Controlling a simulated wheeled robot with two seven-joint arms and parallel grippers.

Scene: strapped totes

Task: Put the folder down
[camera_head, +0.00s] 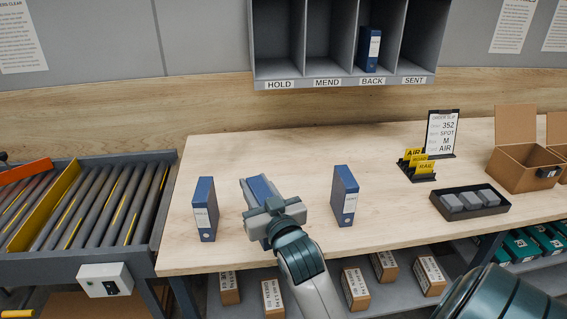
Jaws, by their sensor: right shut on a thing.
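My right gripper (262,196) is over the front part of the table (300,150), shut on a blue folder (259,187). The folder is mostly hidden by the gripper and wrist; only part of its blue top shows between the jaws. I cannot tell whether its base touches the table. A blue folder with a white label (205,209) stands upright to its left, apart from the gripper. Another blue folder (344,195) stands upright to its right, also apart. My left gripper is not in view.
A grey shelf (344,77) marked HOLD, MEND, BACK and SENT hangs behind; a blue binder (369,49) stands in BACK. A roller conveyor (90,205) adjoins the left. Yellow cards (418,160), a sign (440,133), a black tray (470,203) and cardboard boxes (522,165) stand right.

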